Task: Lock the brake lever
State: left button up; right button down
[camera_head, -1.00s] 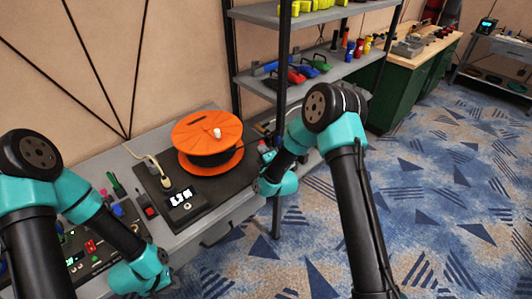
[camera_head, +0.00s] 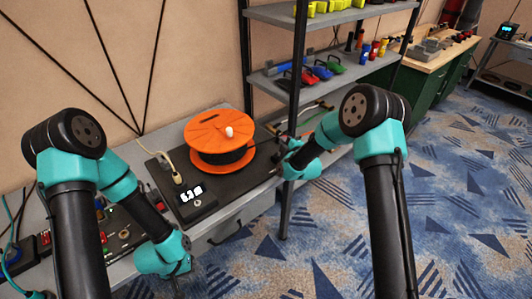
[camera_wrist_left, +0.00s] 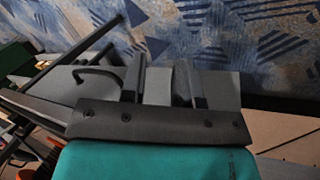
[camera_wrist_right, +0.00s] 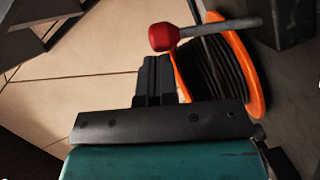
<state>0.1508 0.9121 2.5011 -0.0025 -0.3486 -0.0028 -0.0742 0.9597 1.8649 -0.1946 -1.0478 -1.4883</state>
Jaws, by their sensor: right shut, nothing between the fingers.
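The brake lever (camera_wrist_right: 215,31) is a grey rod with a red knob at its end, seen in the right wrist view in front of the orange reel. The orange cable reel (camera_head: 220,133) with black cable stands on a dark base on the bench; it also shows in the right wrist view (camera_wrist_right: 243,60). My right gripper (camera_wrist_right: 154,63) is shut and empty, its fingertips just short of the red knob. In the head view it (camera_head: 281,150) is at the reel's right side, partly hidden. My left gripper (camera_wrist_left: 161,75) is open and empty, low over the bench front.
A control panel (camera_head: 120,238) lies behind my left arm. A shelf post (camera_head: 292,110) stands close to my right gripper. The carpeted floor at right is clear.

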jog(key=shift+w+d, duration=0.2)
jog(key=shift+d, duration=0.15)
jog(key=shift+d, duration=0.1)
dwell(0.3)
jog(key=a+r+v, duration=0.1)
jog(key=a+v, duration=0.1)
jog(key=v, duration=1.1)
jog(key=shift+s+a, duration=0.2)
jog(key=shift+s, duration=0.05)
